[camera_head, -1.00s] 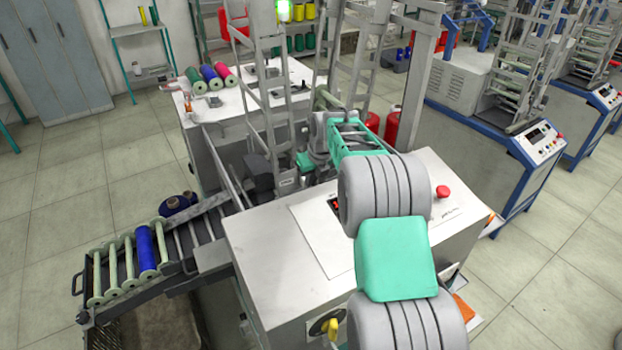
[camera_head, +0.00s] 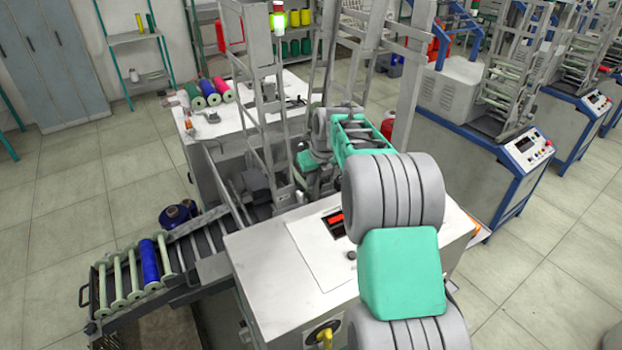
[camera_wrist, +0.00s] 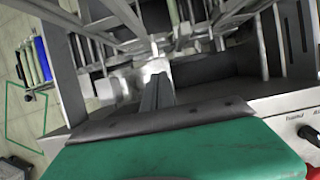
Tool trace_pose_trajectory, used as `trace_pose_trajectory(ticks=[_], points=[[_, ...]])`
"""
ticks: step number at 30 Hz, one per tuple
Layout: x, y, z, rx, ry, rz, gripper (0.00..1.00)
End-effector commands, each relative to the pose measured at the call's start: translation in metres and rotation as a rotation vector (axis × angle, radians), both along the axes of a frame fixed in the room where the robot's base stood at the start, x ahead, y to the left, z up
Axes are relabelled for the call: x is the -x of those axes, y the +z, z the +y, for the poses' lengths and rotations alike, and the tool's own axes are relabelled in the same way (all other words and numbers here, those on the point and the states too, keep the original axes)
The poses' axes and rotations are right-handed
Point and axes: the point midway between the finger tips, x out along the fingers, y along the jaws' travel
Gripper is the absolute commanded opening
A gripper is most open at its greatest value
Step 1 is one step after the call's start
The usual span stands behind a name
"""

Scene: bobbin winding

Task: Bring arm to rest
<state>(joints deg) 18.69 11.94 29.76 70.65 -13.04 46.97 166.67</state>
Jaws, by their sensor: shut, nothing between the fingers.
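My arm reaches from the bottom right of the head view over the white winding machine (camera_head: 325,265), with its far end among the machine's grey upright frames. My gripper (camera_wrist: 157,80) shows in the wrist view as narrow dark fingers close together beyond the green housing. It is shut with nothing seen between the fingers. The fingers point toward the grey metal frames; I cannot tell whether they touch anything. In the head view my gripper is not clearly seen behind the links and frame bars.
A feed rack (camera_head: 98,295) at left holds pale bobbins and a blue bobbin (camera_head: 149,262). Dark blue spools (camera_head: 175,217) lie beside it. Coloured spools (camera_head: 209,91) stand on the table behind. A blue-framed machine (camera_head: 480,165) stands at right. Left floor is clear.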

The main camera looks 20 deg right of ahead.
Motion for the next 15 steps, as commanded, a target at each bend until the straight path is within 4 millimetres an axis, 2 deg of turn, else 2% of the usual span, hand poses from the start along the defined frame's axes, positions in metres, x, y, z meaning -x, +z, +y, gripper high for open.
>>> trace_pose_trajectory(ticks=[5,8,11,15], points=[[0.000,0.000,0.000,0.002,0.006,0.000,0.00],[0.007,0.008,0.009,0.042,0.101,-0.006,0.00],[0.028,0.026,0.029,0.149,0.354,-0.017,0.00],[0.076,0.052,0.066,0.366,0.871,-0.036,0.00]])
